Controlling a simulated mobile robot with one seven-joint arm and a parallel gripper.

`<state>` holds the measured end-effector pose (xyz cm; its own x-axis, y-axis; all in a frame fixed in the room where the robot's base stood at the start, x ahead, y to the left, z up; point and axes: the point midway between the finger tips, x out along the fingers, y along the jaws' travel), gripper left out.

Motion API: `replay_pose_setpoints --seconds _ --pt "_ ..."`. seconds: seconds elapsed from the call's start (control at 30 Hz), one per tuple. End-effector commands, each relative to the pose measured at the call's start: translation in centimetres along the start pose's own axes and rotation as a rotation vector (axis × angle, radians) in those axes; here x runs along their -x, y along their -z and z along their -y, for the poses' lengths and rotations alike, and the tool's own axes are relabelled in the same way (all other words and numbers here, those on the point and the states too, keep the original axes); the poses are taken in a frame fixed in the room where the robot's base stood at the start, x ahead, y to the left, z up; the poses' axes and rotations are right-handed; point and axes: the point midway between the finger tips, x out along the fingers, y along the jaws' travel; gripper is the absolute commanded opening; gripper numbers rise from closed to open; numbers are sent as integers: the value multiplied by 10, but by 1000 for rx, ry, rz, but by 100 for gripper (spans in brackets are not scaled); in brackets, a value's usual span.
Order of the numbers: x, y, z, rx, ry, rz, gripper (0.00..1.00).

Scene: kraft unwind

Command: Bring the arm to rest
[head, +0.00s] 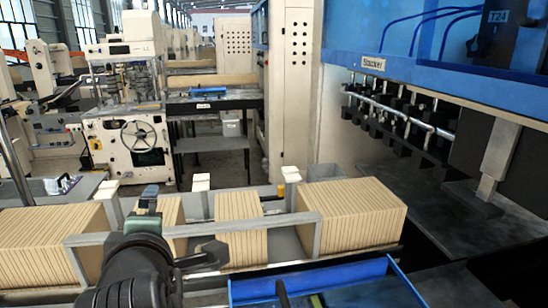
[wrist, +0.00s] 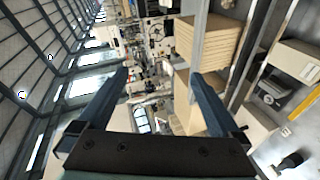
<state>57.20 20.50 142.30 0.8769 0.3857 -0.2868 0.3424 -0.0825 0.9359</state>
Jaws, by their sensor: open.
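My arm (head: 135,275) rises from the bottom left of the head view, dark and in front of a grey-framed rack. My gripper (head: 148,198) is at its far end, in front of the stacks of brown boards, seen small and partly hidden by the wrist. In the wrist view my gripper (wrist: 158,76) has its two dark fingers wide apart with nothing held between them. The wrist view is turned on its side, and the fingers point out toward the machines and boards. I cannot tell how far the gripper is from the rack.
Brown board stacks (head: 348,218) stand in the grey rack (head: 190,228). A blue tray (head: 330,285) is at the front. A machine labelled Stacker (head: 373,63) fills the right side. A cream machine with a handwheel (head: 128,140) stands behind at left. Open space shows above the rack.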

Motion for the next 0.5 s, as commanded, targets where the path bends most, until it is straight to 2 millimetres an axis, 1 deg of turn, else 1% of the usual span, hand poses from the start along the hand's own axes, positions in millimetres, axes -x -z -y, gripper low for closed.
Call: replay_pose_setpoints --seconds 0.03,0.07,0.1,0.17,0.2,0.27,0.3,0.37,0.4,0.5 --pt "12 -15 -23 -134 -120 2 100" --pt "22 -22 -39 -216 -190 -5 100" --pt "36 -32 -60 -321 -284 -20 100" --pt "62 -46 -88 -472 -424 -60 100" --pt "82 -55 -106 -566 -515 -97 100" --pt "114 -67 -128 -697 -646 -167 100" --pt "136 -74 -141 -772 -725 -220 100" --pt "168 -82 -156 -867 -832 -307 100" --pt "188 -87 -164 -918 -891 -364 100" --pt "228 -93 -176 -1008 -998 -492 100"
